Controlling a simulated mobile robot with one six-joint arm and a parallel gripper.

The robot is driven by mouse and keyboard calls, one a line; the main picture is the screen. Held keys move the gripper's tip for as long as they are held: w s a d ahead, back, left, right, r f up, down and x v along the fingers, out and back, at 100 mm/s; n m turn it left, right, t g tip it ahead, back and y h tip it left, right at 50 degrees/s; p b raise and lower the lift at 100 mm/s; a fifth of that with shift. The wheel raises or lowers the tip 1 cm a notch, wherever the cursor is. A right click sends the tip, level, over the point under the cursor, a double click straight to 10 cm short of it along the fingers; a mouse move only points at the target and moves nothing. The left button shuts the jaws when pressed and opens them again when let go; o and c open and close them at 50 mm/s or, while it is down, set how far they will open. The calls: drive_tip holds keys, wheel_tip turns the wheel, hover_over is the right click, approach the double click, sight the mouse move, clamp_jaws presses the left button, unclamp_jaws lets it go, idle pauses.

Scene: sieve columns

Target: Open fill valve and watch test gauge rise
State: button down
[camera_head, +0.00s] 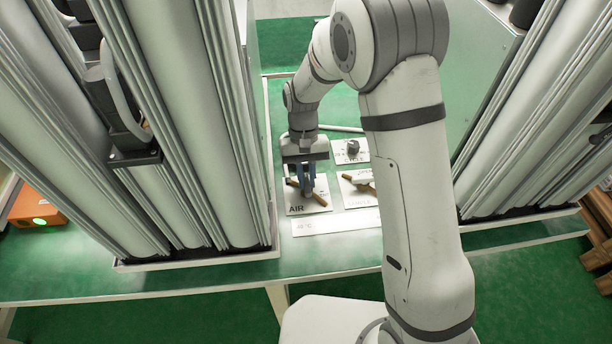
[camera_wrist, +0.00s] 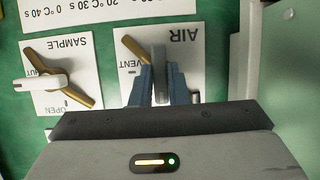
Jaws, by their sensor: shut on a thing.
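The AIR card (camera_head: 322,206) lies on the green bench and also shows upside down in the wrist view (camera_wrist: 197,55). A brown diagonal bar (camera_head: 318,199) crosses it. The fingers hide part of the bar and the lettering. The word VENT is partly readable there. I cannot make out a fill label or a test gauge.
A SAMPLE card (camera_wrist: 78,42) beside it carries a white handle (camera_wrist: 38,82) and a brown bar. A card with a dark knob (camera_head: 353,147) lies behind. Tall white columns (camera_head: 165,110) flank the work area closely. An orange box (camera_head: 38,206) with a green light sits far left.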

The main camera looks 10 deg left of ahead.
idle(0.3)
drive_tip(key=c, duration=1.4)
unclamp_jaws()
drive_tip(key=v, duration=0.7)
drive_tip(key=shift+r, duration=0.35)
drive_tip(key=shift+w+f, duration=0.1)
drive_tip(key=x, duration=0.7)
drive_tip(key=shift+f, duration=0.2)
drive_tip(key=shift+m, duration=0.3)
